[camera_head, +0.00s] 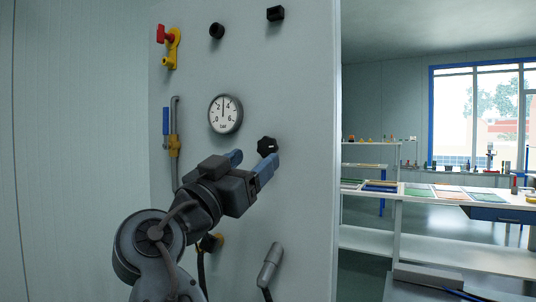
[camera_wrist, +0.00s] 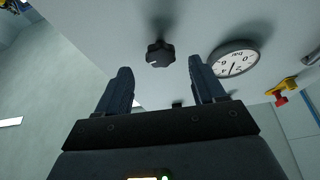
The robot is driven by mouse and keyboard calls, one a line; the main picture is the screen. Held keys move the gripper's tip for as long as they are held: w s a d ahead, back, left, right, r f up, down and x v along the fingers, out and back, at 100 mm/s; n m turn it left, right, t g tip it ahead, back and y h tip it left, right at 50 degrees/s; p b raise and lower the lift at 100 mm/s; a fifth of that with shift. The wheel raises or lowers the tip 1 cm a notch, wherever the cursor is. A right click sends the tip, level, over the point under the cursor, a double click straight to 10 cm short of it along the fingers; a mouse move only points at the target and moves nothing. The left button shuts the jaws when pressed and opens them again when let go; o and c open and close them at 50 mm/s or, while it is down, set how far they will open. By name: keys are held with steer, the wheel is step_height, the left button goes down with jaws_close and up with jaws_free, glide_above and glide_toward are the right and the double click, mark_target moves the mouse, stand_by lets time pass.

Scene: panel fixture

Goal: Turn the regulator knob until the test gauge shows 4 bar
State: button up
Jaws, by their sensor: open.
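The black lobed regulator knob (camera_head: 267,146) sits on the pale panel, right of and below the test gauge. A small light mark shows on it. The round white gauge (camera_head: 225,114) reads 0 to 6 bar, and its needle points nearly straight up, between 2 and 4. My gripper (camera_head: 255,159) is open in front of the panel, just below the knob. In the wrist view the knob (camera_wrist: 160,54) appears centred between and beyond the open fingertips (camera_wrist: 160,68), apart from both. The gauge (camera_wrist: 234,62) shows there upside down, beyond the right finger.
A yellow valve with a red handle (camera_head: 168,45) and a blue-handled pipe valve (camera_head: 171,140) are on the panel's left. Two black fittings (camera_head: 217,31) (camera_head: 276,13) are above. A grey hose connector (camera_head: 270,265) hangs below. A workbench (camera_head: 420,199) stands beyond the panel's right edge.

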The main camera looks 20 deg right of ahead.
mark_target(265, 149)
steer(key=shift+p+x, duration=0.3)
steer(key=shift+x, duration=1.9)
steer(key=c, duration=1.1)
